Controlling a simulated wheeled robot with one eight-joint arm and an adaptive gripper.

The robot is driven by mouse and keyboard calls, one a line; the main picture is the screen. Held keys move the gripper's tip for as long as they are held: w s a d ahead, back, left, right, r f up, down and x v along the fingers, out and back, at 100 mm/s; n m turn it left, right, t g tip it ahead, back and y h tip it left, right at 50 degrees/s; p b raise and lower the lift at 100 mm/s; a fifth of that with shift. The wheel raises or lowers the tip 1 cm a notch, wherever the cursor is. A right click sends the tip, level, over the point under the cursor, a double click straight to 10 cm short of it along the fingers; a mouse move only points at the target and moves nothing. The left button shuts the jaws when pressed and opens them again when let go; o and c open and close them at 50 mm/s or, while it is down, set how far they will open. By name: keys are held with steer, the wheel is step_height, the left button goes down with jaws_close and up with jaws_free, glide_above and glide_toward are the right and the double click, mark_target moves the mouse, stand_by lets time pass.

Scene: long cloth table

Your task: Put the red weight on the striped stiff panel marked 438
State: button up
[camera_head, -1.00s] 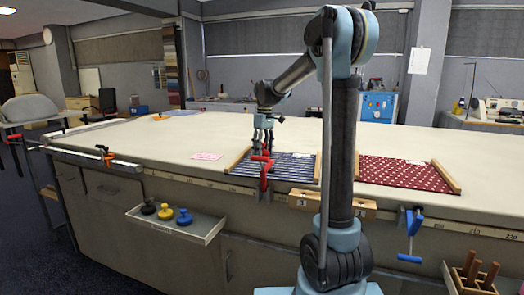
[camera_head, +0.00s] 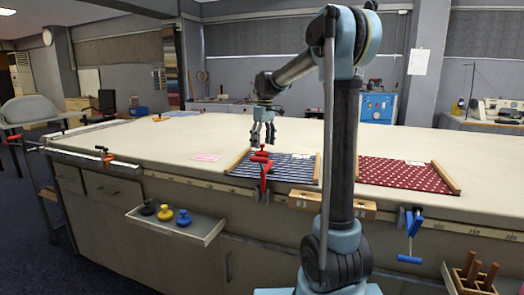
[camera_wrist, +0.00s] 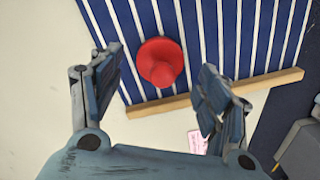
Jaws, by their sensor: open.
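The red weight (camera_head: 262,155) stands on the navy-and-white striped panel (camera_head: 290,167), near its left wooden bar. In the wrist view the red weight (camera_wrist: 160,62) rests on the stripes of the panel (camera_wrist: 215,30), just inside the wooden bar (camera_wrist: 220,92). My gripper (camera_head: 263,141) is open and empty above the weight. The wrist view shows the fingers (camera_wrist: 158,85) spread apart, with the weight between them in the picture and clear of both. A small pale label (camera_head: 302,156) lies on the panel; its number is too small to read.
A red polka-dot panel (camera_head: 398,176) lies to the right. A red clamp (camera_head: 264,180) sits at the table's front edge beside the striped panel. A pink card (camera_head: 207,157) lies to the left. A front tray (camera_head: 201,236) holds black, yellow and blue weights. The table's left side is mostly clear.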

steer(key=r, duration=0.8)
steer(key=shift+w+d+r, duration=0.2)
steer(key=shift+r, duration=0.05)
